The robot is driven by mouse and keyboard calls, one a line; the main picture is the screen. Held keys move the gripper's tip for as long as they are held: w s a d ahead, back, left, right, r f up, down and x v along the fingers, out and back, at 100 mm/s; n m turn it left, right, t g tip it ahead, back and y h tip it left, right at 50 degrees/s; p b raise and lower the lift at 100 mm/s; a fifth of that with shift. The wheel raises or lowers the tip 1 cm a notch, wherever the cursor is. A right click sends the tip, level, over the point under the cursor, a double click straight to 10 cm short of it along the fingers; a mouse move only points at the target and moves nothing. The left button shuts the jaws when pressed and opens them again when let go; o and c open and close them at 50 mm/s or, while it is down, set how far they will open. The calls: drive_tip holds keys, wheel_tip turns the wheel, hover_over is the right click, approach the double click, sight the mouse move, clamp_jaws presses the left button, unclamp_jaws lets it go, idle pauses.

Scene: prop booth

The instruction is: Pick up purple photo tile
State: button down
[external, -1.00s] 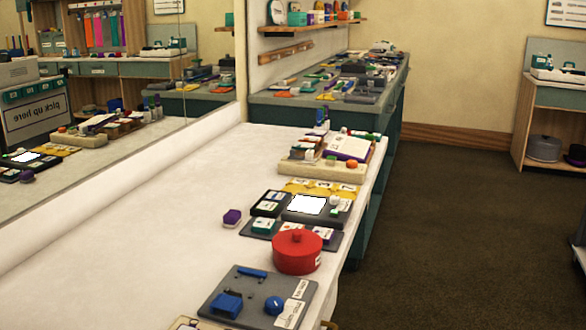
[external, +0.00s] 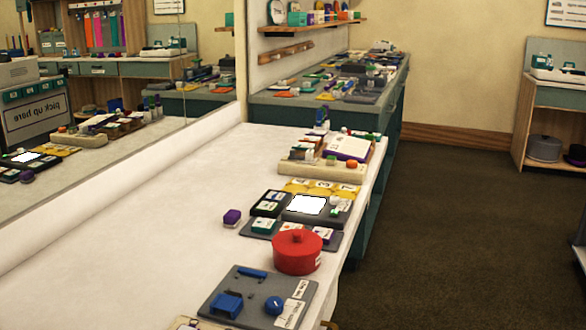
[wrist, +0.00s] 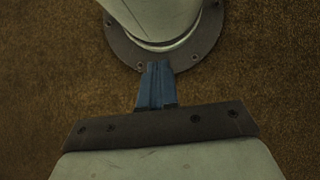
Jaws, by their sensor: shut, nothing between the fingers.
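A tile with purple sides and a pale picture face (external: 323,234) sits at the right end of a grey tray (external: 292,244) in the external view, just behind the red round lidded pot. A plain dark purple block (external: 231,216) stands apart on the white table, left of the tray. I cannot tell for sure which is the photo tile. My gripper (wrist: 156,68) shows in the wrist view with its blue fingers together and empty, over brown carpet. It is not seen in the external view, and neither purple thing shows in the wrist view.
The red pot (external: 297,253) stands close to the tray. Green-sided tiles (external: 264,227), a dark device with a white screen (external: 306,205) and yellow number cards (external: 321,187) crowd nearby. A grey board (external: 258,298) lies in front. The white table's (external: 150,240) left part is clear.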

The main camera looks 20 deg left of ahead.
drive_tip(key=c, duration=0.6)
unclamp_jaws()
drive_tip(key=shift+c, duration=0.2)
